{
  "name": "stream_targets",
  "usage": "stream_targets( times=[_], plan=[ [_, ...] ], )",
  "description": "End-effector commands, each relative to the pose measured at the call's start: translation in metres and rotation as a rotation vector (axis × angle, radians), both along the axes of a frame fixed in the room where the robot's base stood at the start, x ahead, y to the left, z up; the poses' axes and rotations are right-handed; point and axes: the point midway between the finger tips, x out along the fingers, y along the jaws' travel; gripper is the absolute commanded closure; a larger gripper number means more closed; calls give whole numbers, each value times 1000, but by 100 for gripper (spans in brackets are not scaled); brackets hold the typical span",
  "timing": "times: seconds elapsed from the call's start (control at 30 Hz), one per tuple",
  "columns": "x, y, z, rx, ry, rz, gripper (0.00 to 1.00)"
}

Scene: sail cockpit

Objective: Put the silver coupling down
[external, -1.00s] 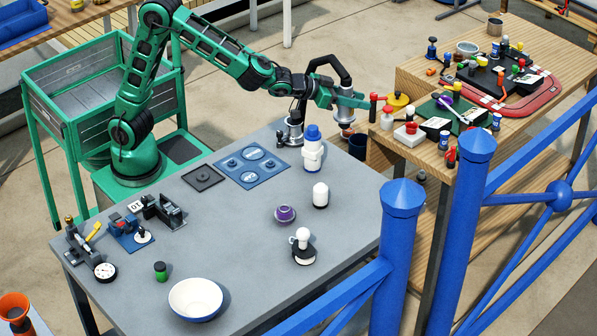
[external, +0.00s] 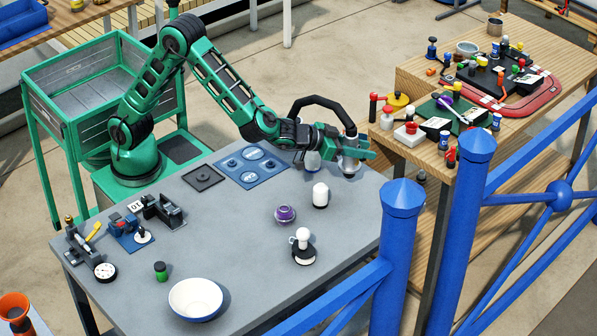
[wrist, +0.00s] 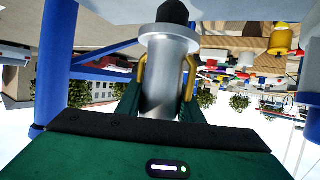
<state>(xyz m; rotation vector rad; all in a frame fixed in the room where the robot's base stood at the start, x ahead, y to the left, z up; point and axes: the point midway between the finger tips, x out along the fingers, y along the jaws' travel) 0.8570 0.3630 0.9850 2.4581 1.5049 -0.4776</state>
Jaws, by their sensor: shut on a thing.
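The silver coupling (external: 349,162) is a shiny metal cylinder with a wider collar. My gripper (external: 352,152) is shut on it and holds it above the far right part of the grey table (external: 240,235). In the wrist view the coupling (wrist: 168,75) stands between the two fingers of my gripper (wrist: 168,85), with a dark rounded piece at its collar end. The gap between the coupling and the table top cannot be told exactly.
A white capped cylinder (external: 320,195), a purple piece (external: 285,214) and a white-and-black piece (external: 303,247) stand nearby. A blue plate (external: 252,167) lies left. A blue railing post (external: 400,235) rises at right.

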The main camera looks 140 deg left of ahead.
Motion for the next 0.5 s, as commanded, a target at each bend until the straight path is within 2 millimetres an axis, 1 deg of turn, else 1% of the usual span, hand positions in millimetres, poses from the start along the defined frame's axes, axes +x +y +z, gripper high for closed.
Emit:
stream_targets(
  times=[0.17,0.4,0.5],
  plan=[
    [2,-1,-7,1,1,1,100],
    [2,-1,-37,1,1,1,100],
    [2,-1,-41,3,-2,-1,100]
  ],
)
